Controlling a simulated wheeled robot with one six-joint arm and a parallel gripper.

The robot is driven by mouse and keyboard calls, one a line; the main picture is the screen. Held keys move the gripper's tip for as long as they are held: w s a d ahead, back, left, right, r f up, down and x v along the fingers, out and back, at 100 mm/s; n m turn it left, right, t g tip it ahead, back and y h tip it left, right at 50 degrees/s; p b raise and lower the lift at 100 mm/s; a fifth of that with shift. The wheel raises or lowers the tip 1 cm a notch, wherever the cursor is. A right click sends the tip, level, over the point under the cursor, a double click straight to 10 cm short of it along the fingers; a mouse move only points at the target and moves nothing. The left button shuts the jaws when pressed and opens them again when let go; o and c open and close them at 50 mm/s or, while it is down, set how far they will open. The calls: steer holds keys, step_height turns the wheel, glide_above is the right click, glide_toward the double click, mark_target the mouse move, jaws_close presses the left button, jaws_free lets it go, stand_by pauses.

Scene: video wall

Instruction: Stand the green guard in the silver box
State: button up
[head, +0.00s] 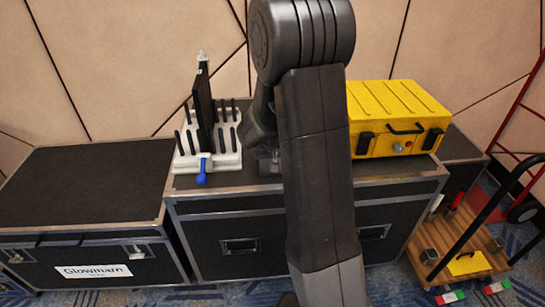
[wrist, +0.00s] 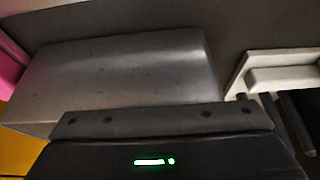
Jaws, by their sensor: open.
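My gripper's dark body with a green light (wrist: 165,150) fills the bottom of the wrist view; its fingertips are not clearly seen. The jaws are open, and I see nothing held. Just beyond the body is a worn grey metallic block (wrist: 120,75), which may be the silver box; I cannot see into it. In the head view my arm hides most of this area, with the gripper low over the middle case, right of the white rack. I cannot make out the green guard for certain in either view.
A white slotted rack (head: 230,157) holds an upright black panel (head: 204,108), with a blue clamp (head: 203,172) at its front. A yellow case (head: 400,100) stands to the right. A pink thing (wrist: 10,65) shows at the wrist view's left. The left case top (head: 80,185) is clear.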

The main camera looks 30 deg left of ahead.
steer(key=p+v, duration=0.1)
steer(key=v, duration=1.1)
steer(key=shift+r, duration=0.15)
